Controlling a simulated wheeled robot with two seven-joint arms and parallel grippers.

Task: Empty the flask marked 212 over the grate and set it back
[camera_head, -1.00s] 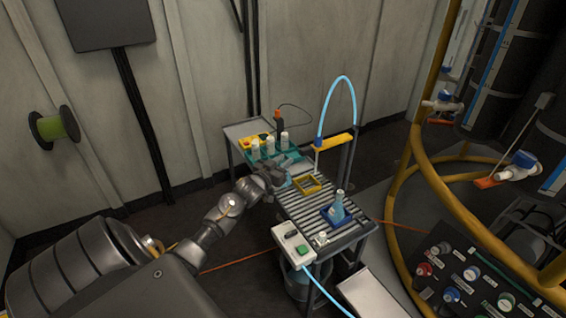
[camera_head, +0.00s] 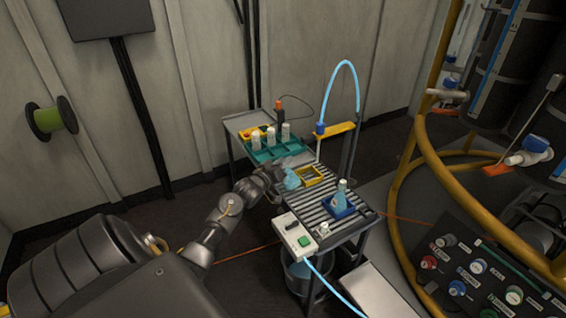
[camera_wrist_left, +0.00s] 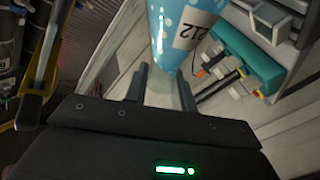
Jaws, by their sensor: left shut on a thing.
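My left gripper (camera_head: 275,181) is shut on a light-blue flask (camera_head: 291,180) over the left edge of the slatted grate (camera_head: 323,207). In the left wrist view the flask (camera_wrist_left: 180,25) stands between the two fingers (camera_wrist_left: 160,88). Its white label reads 212, and it is cut off by the top edge. How far the flask is tilted and what it still holds cannot be told. An empty-looking yellow square holder (camera_head: 312,181) is just right of the flask. My right gripper is not in view.
Another blue flask (camera_head: 340,196) stands in a blue holder (camera_head: 343,212) on the grate. Behind are a teal rack (camera_head: 262,155) with white bottles and a yellow tap stand (camera_head: 340,130) with a blue hose. A white switch box (camera_head: 296,235) is at the front.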

